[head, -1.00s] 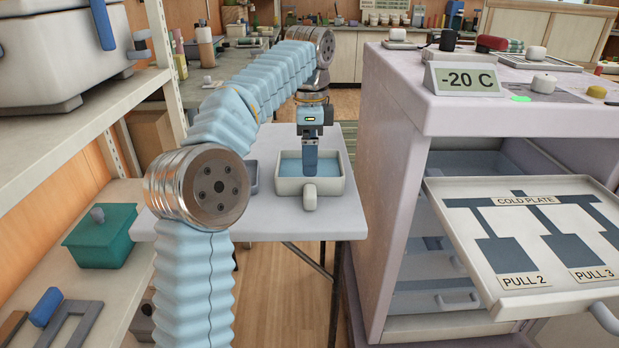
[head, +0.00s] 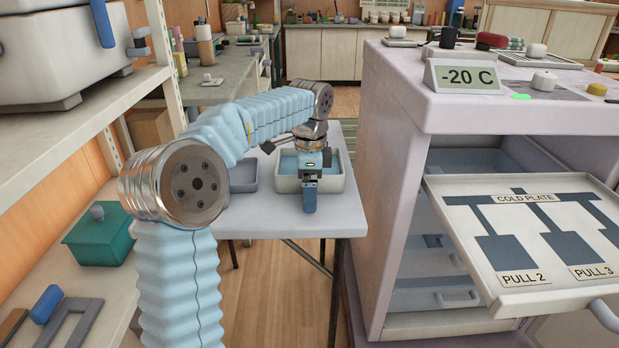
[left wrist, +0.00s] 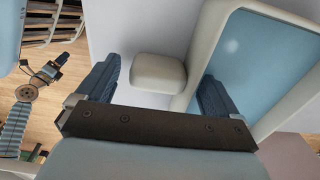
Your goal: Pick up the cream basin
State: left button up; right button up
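The cream basin (head: 332,186) stands on the white table in the head view, with a smooth blue surface inside it. My left gripper (head: 309,205) is at its front side, where its fingers hide the basin's handle in the head view. In the left wrist view the basin's rim and wall (left wrist: 204,40) fill the right part. Its rounded handle (left wrist: 158,72) shows between the two spread blue fingers of my left gripper (left wrist: 155,92), with gaps at both sides. What looks like my right gripper (left wrist: 50,70) is small at the left of the wrist view; its fingers are unclear.
A grey tray (head: 243,180) stands on the table (head: 265,220) left of the basin. A cold-plate cabinet (head: 400,130) with an open drawer (head: 470,270) stands right of the table. Shelves with a teal box (head: 100,240) are at left. The table's front is clear.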

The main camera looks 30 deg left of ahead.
pick_arm(q)
jog(key=c, duration=1.2)
jog(key=shift+r, duration=0.1)
jog(key=shift+r, duration=0.5)
jog(key=s+d+r, duration=0.2)
jog(key=d+r, duration=0.2)
jog(key=s+d+r, duration=0.2)
jog(key=d+r, duration=0.2)
jog(key=s+d+r, duration=0.2)
jog(key=d+r, duration=0.2)
jog(key=shift+s+d, duration=0.1)
jog(key=shift+d, duration=0.2)
